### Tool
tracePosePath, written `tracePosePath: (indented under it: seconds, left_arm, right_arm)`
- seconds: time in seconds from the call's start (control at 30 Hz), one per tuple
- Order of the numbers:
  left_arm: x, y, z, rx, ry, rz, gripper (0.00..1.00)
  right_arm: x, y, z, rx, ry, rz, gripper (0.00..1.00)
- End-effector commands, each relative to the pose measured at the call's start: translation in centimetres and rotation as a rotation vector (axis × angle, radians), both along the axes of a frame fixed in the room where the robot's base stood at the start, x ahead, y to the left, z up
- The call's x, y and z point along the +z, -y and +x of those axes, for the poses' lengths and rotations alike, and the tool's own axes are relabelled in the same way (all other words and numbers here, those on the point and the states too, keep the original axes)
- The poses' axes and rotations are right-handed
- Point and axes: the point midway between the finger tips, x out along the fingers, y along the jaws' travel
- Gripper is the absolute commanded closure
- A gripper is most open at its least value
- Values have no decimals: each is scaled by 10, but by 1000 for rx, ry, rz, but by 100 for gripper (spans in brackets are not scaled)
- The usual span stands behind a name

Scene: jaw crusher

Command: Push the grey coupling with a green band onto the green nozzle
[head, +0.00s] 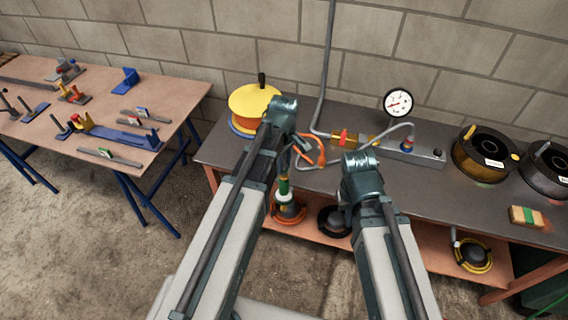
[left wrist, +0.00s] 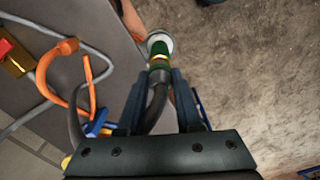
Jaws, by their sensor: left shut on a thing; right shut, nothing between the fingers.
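My left gripper (left wrist: 162,78) is shut on the coupling (left wrist: 159,76), whose dark hose (left wrist: 154,108) runs back between the fingers. In the left wrist view the green nozzle (left wrist: 159,48) is straight ahead of the fingertips, with a pale round rim around it. A yellowish ring shows between the green parts. I cannot tell whether coupling and nozzle touch. In the head view green parts (head: 284,186) show below my left wrist, at the bench's front edge; my arm hides most of the gripper. My right gripper (head: 344,202) is shut and empty, mostly hidden behind its wrist.
The grey bench (head: 235,150) carries a yellow-topped reel (head: 253,102), an orange hose (head: 319,150), a pressure gauge (head: 397,103) and dark reels (head: 485,154). A lower shelf (head: 418,246) holds round units. A tool table (head: 100,105) stands left; the floor between is clear.

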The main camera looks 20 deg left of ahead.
Motion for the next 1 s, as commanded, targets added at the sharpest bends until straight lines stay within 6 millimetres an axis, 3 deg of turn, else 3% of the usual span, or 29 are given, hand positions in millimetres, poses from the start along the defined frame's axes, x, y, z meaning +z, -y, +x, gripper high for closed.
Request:
tracePosePath:
  seconds: [0.17,0.2,0.4,0.77,1.0]
  left_arm:
    - [-4,0,0,0,0,0,100]
    - [-4,0,0,0,0,0,62]
    - [-3,0,0,0,0,0,31]
    - [-1,0,0,0,0,0,31]
    - [16,0,0,0,0,0,31]
  right_arm:
    - [-4,0,0,0,0,0,100]
    - [-4,0,0,0,0,0,100]
    - [-3,0,0,0,0,0,100]
    - [-1,0,0,0,0,0,100]
    - [16,0,0,0,0,0,100]
